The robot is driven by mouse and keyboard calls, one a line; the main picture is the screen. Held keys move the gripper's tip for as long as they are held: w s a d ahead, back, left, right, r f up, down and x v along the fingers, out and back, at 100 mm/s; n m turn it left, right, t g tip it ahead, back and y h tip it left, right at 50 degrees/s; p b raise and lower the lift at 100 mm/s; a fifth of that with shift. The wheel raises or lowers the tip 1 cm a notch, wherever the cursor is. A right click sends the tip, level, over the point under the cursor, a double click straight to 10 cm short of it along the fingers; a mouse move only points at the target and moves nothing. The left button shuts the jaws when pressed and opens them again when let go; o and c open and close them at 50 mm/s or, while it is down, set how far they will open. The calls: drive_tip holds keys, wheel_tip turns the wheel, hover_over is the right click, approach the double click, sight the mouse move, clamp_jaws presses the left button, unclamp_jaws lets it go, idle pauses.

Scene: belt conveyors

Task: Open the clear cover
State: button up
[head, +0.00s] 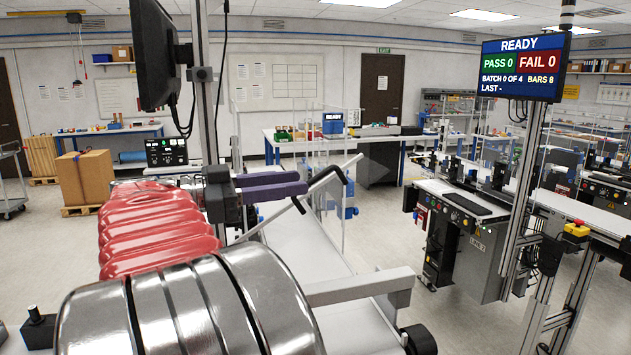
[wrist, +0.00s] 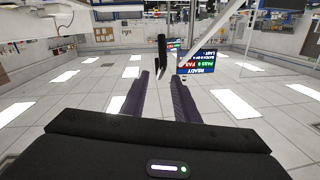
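My gripper (head: 297,182) is raised in the middle of the head view, its two purple fingers pointing right. In the wrist view, which is upside down, the fingers (wrist: 160,76) are apart with nothing clasped between them. A black handle (wrist: 161,50) shows in line with the gap, around the fingertips; I cannot tell whether it touches. In the head view a pale bar (head: 328,176) with black bent ends (head: 346,176) slants past the fingertips. Clear upright panels with thin pale edges (head: 344,215) stand beyond. I cannot make out which clear surface is the cover, or its position.
A white conveyor (head: 300,262) runs below my arm, with a pale crossbar (head: 355,287) over it. A status screen (head: 522,67) reads READY on a post at right. Line equipment (head: 480,245) stands at right. A cardboard box (head: 84,180) is at left. Floor between is clear.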

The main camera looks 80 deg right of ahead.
sight(310, 181)
drive_tip(key=shift+x, duration=2.95)
clamp_jaws()
